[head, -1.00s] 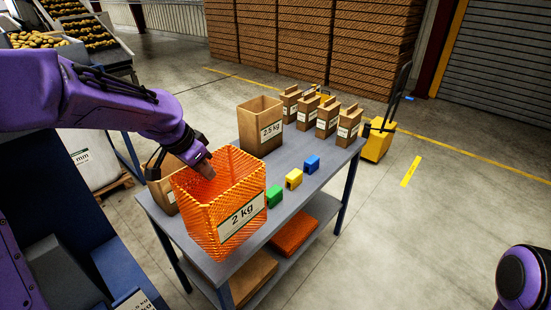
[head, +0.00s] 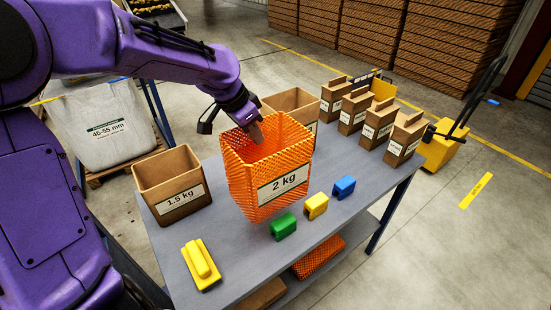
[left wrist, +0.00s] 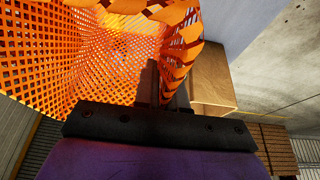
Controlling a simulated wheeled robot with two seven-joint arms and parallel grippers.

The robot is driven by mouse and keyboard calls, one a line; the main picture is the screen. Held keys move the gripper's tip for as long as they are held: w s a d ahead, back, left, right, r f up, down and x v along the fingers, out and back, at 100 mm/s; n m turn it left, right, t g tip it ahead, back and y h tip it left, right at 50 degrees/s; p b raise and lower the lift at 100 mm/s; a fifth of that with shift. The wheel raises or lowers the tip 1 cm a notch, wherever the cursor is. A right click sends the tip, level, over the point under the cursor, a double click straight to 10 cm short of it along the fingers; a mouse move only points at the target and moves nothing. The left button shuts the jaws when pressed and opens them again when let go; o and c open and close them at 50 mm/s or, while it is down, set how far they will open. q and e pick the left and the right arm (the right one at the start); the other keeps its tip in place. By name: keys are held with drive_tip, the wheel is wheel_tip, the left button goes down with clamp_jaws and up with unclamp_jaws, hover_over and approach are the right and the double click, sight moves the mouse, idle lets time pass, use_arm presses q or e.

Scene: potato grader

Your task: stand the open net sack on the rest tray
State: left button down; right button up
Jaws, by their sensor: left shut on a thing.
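The open net sack (head: 240,180) is orange mesh with a "2 kg" label. It is upright with its mouth facing up, over the grey table in the head view. My left gripper (head: 255,137) is shut on the sack's rim, with one finger inside the mouth. In the left wrist view the mesh (left wrist: 60,60) fills the upper left, and the gripper (left wrist: 165,95) pinches the rim. I cannot tell how far the sack's bottom is from the tabletop. I cannot make out a rest tray. My right gripper is out of view.
On the table (head: 235,258) stand a 1.5 kg paper bag (head: 165,175), another open bag (head: 290,100) behind the sack, and several small closed bags. Green (head: 283,227), yellow (head: 316,206) and blue (head: 344,187) clips lie in front. A yellow tool (head: 201,265) lies at the near left.

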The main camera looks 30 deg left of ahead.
use_arm(q)
drive_tip(key=w+a+f+p, duration=0.3)
drive_tip(key=w+a+f, duration=0.3)
drive_tip(key=a+f, duration=0.4)
wheel_tip(320, 180, down, 2)
drive_tip(key=shift+f+p, duration=0.2)
drive_tip(key=shift+p, duration=0.2)
drive_tip(key=c, duration=1.2)
unclamp_jaws()
drive_tip(key=shift+s+r, duration=0.1)
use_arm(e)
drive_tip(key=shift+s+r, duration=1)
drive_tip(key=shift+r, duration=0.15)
